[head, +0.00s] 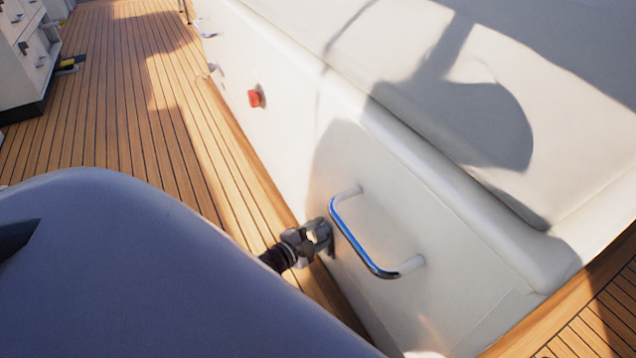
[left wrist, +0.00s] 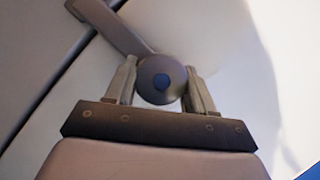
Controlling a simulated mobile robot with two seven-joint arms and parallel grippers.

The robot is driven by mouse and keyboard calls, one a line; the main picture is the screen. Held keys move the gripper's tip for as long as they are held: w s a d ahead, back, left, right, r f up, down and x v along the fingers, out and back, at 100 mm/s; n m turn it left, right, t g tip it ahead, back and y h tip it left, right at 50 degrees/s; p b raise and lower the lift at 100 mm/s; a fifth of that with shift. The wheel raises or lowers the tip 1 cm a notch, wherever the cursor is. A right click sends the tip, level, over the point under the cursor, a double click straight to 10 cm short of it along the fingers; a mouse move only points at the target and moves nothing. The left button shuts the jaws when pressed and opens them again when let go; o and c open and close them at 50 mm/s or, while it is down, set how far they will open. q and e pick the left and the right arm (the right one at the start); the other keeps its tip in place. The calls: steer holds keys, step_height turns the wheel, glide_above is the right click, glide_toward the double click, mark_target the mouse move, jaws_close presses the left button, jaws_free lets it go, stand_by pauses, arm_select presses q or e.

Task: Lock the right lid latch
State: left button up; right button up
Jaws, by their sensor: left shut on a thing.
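In the head view my left gripper (head: 319,236) is at the white hatch's front face, just left of the curved handle, and mostly hides the latch. My right gripper is in neither view.
A chrome handle (head: 352,240) sticks out of the white hatch (head: 300,130) close to my left gripper. A red fitting (head: 256,97) sits farther along the face. Wooden deck (head: 120,90) lies open to the left. White cabinets (head: 20,60) stand at far left.

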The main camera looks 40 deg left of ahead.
mark_target(315, 236)
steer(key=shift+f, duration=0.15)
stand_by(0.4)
arm_select(q)
steer(key=o, duration=1)
steer(key=shift+s+r, duration=0.1)
steer(key=shift+s, duration=0.15)
steer(key=p+v, duration=0.3)
steer(key=v, duration=0.3)
steer(key=shift+p, duration=0.35)
steer(key=shift+s, duration=0.35)
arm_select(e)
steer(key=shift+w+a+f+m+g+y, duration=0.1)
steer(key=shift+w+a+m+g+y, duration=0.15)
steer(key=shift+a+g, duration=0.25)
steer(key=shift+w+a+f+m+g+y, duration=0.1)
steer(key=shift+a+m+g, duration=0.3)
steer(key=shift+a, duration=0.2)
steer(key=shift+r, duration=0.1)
